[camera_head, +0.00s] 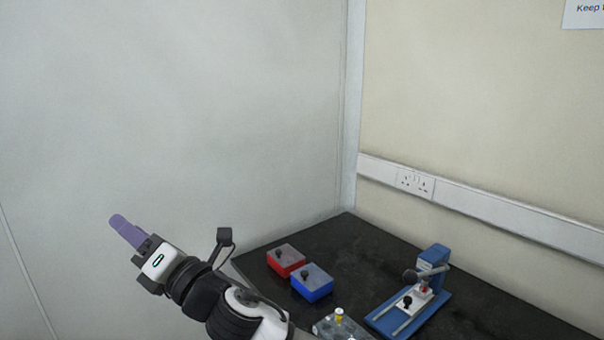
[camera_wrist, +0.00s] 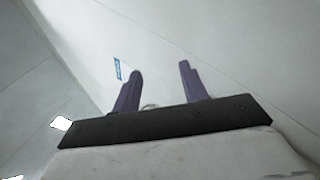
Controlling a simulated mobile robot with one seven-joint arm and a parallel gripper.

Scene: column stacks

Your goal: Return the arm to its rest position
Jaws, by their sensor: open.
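My gripper (camera_head: 117,222) is raised at the left of the head view, in front of the pale wall and left of the dark bench. Its purple fingers point up and to the left. In the wrist view my gripper (camera_wrist: 159,72) shows two purple fingers spread apart with nothing between them. It is open and empty. My white and black arm runs from the bottom of the head view up to the gripper.
The dark bench (camera_head: 350,245) holds a red box (camera_head: 287,262), a blue box (camera_head: 312,285), a blue-based device (camera_head: 425,290) and a grey block with a yellow-topped item (camera_head: 339,316). Walls (camera_head: 180,110) stand behind. A socket strip (camera_head: 480,205) runs along the right wall.

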